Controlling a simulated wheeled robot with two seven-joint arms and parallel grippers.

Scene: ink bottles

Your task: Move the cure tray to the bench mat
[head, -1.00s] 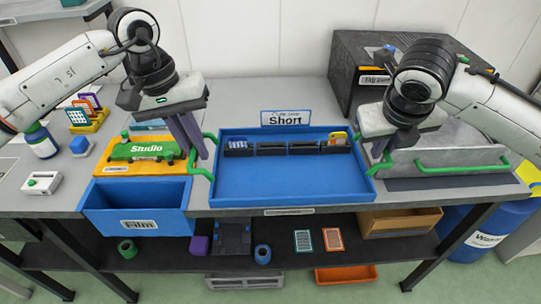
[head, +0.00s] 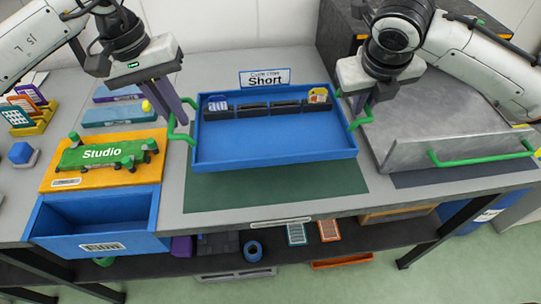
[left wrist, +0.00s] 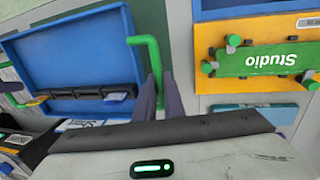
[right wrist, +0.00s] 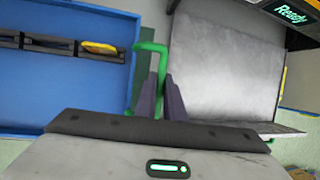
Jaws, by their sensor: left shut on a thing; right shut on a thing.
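The cure tray is a shallow blue tray (head: 275,141) with a row of dark slots along its back wall holding a few small cards. It appears level, over the back part of the dark green bench mat (head: 275,192). A strip of mat shows in front of it; I cannot tell whether the tray touches the mat. My left gripper (head: 187,122) is shut on the tray's left green handle (left wrist: 148,75). My right gripper (head: 357,108) is shut on its right green handle (right wrist: 149,72). The wrist views show both grips.
A sign reading Short (head: 265,77) stands behind the tray. Left are an orange board with a green Studio fixture (head: 100,152) and a blue bin (head: 97,220). Right is a grey metal tray or door (head: 455,145) with a green handle. A shelf lies below.

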